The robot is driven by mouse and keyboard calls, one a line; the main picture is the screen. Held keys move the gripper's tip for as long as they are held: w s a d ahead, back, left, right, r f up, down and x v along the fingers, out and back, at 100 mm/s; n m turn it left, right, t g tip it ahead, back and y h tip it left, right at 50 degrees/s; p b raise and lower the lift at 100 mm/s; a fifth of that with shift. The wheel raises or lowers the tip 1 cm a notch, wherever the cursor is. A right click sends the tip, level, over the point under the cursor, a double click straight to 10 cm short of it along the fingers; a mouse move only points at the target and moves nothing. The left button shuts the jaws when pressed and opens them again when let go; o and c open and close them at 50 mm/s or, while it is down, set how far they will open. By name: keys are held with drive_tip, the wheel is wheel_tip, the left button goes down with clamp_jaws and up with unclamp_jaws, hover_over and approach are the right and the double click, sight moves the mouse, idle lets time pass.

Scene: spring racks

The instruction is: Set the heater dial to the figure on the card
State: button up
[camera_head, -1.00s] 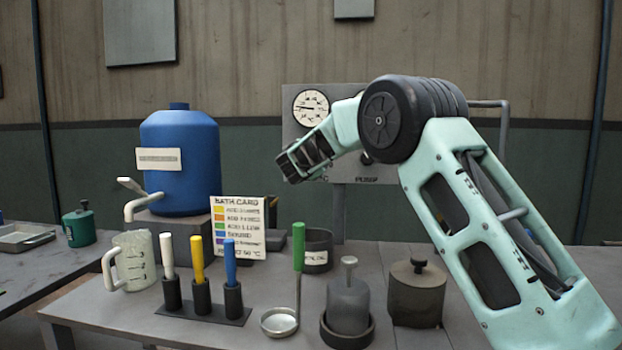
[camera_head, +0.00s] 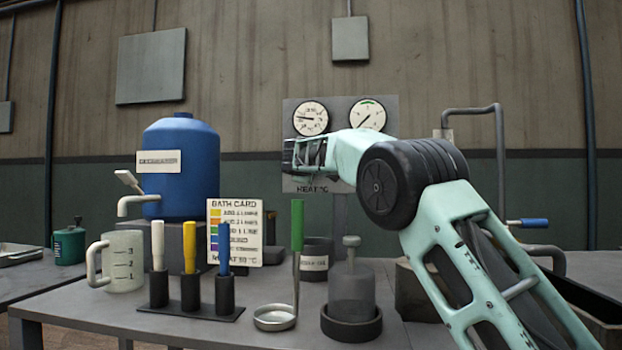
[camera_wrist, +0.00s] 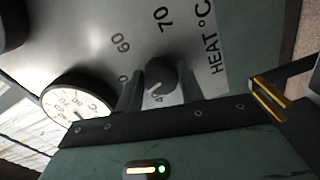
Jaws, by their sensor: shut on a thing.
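The heater panel (camera_head: 390,108) is a grey plate with two round gauges; its lower left reads "HEAT °C". My gripper (camera_head: 298,152) is in front of it, hiding the heater dial in the head view. In the wrist view, the dark dial knob (camera_wrist: 160,76) sits between the two fingers of my gripper (camera_wrist: 160,92), which is shut on it. The figures 60 and 70 show on the plate around it. The pointer's setting is not clear. The bath card (camera_head: 235,233) stands on the table; its bottom line gives a heat figure in °C, too small to read surely.
The left gauge (camera_head: 311,118) also shows in the wrist view (camera_wrist: 77,105). A blue tank (camera_head: 181,172), a jug (camera_head: 124,262), a rack of coloured handles (camera_head: 190,310) and a green-handled ladle (camera_head: 297,225) stand on the table below and left of the gripper.

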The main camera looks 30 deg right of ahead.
drive_tip(key=shift+f+m+b, duration=0.1)
drive_tip(key=shift+m+b, duration=0.75)
drive_tip(key=shift+m, duration=0.35)
drive_tip(key=o, duration=1)
drive_tip(key=b+v, duration=0.5)
drive_tip(key=v, duration=1.2)
drive_tip(key=shift+s, duration=0.15)
